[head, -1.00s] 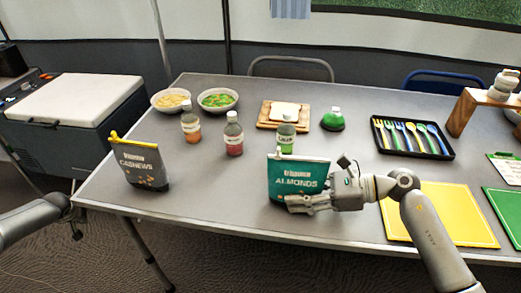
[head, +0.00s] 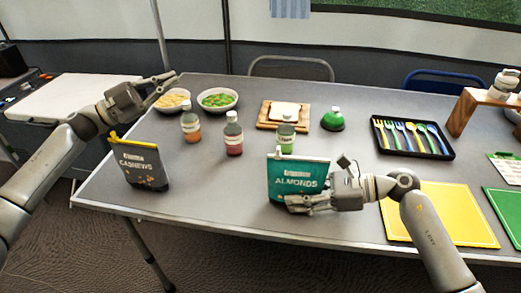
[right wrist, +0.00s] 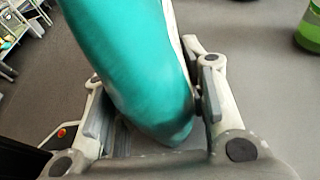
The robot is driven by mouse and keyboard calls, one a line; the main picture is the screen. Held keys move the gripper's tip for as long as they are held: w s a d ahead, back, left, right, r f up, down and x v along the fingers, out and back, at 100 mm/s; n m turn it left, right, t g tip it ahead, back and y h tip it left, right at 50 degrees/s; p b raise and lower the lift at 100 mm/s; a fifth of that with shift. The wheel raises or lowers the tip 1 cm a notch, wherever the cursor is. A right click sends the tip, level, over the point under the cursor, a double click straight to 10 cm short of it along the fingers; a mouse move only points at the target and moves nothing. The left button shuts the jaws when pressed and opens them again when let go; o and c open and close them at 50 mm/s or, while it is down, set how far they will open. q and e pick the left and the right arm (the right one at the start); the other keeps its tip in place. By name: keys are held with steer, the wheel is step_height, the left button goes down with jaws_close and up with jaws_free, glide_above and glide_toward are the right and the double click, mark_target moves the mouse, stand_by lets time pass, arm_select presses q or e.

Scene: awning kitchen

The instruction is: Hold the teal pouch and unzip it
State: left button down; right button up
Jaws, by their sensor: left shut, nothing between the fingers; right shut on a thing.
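The teal pouch (head: 298,176), labelled ALMONDS, stands upright near the front edge of the table. My right gripper (head: 296,204) is at its lower front and shut on it. In the right wrist view the teal pouch (right wrist: 138,65) stands between the fingers of my right gripper (right wrist: 150,125). The zipper pull cannot be made out; a thin strip runs along the pouch's top edge. My left gripper (head: 172,84) is shut and empty, raised at the left, showing near the left bowl and well away from the teal pouch.
A dark CASHEWS pouch (head: 140,165) with a yellow top stands at the left. Bottles (head: 234,135) stand behind, with two bowls (head: 217,100) at the back left. A cutlery tray (head: 412,138) and a yellow board (head: 440,213) lie at the right. The table between the two pouches is clear.

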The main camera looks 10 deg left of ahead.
arm_select(q)
steer(key=s+d+m+g+h, duration=0.2)
steer(key=s+d+m+g, duration=0.7)
steer(key=m+g+y, duration=0.3)
steer(key=m+y, duration=0.1)
steer(key=m, duration=0.1)
glide_toward(278, 153)
steer(key=x, duration=0.6)
steer(key=shift+s+d, duration=0.3)
steer(key=shift+s, duration=0.2)
steer(key=shift+f, duration=0.1)
steer(key=d, duration=0.9)
steer(key=shift+w+d, duration=0.15)
steer(key=shift+w, duration=0.1)
